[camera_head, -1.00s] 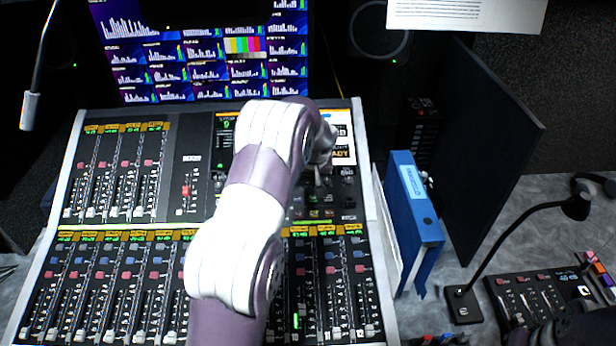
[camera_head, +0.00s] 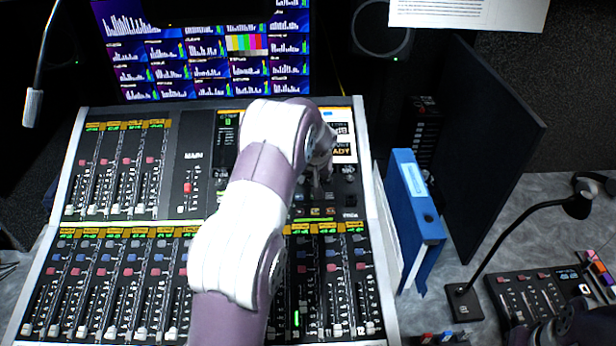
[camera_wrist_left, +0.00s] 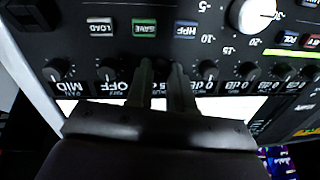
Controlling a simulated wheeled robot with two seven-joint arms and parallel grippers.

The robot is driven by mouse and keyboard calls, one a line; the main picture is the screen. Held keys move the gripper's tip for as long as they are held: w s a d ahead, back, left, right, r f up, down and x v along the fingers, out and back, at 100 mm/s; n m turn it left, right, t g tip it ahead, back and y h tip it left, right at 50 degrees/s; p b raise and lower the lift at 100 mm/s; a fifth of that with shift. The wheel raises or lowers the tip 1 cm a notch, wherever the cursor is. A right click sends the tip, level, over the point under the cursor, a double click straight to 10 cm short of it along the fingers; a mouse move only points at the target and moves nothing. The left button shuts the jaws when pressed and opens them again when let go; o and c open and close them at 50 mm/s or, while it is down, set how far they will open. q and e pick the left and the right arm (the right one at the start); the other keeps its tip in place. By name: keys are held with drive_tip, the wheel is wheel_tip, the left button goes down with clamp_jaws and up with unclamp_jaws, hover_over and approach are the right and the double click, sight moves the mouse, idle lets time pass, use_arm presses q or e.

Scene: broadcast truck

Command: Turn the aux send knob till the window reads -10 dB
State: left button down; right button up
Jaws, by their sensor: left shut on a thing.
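My left gripper (camera_head: 317,188) reaches down onto the right part of the mixing console (camera_head: 187,150), below a white lit panel (camera_head: 342,150). In the left wrist view the two dark fingers (camera_wrist_left: 161,78) are close together within a row of small black knobs. They are shut on a small knob there, which they mostly hide; its pointer and label cannot be read. A large white knob (camera_wrist_left: 252,14) with a printed dB scale lies apart from the fingers. The lit panel is partly covered by my arm, and its reading is not legible.
Neighbouring small knobs (camera_wrist_left: 207,69) sit close on both sides of the fingers. Lit buttons, such as a green one (camera_wrist_left: 144,28), lie nearby. A blue binder (camera_head: 412,215) stands right of the console. A desk lamp (camera_head: 520,235) stands farther right.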

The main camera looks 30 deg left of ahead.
use_arm(q)
drive_tip(key=shift+m, duration=2.5)
drive_tip(key=c, duration=1)
unclamp_jaws()
drive_tip(key=b+v, duration=0.1)
drive_tip(key=v, duration=1.1)
drive_tip(key=shift+s+d+r, duration=0.15)
drive_tip(key=shift+s+r, duration=0.1)
drive_tip(key=shift+s, duration=0.1)
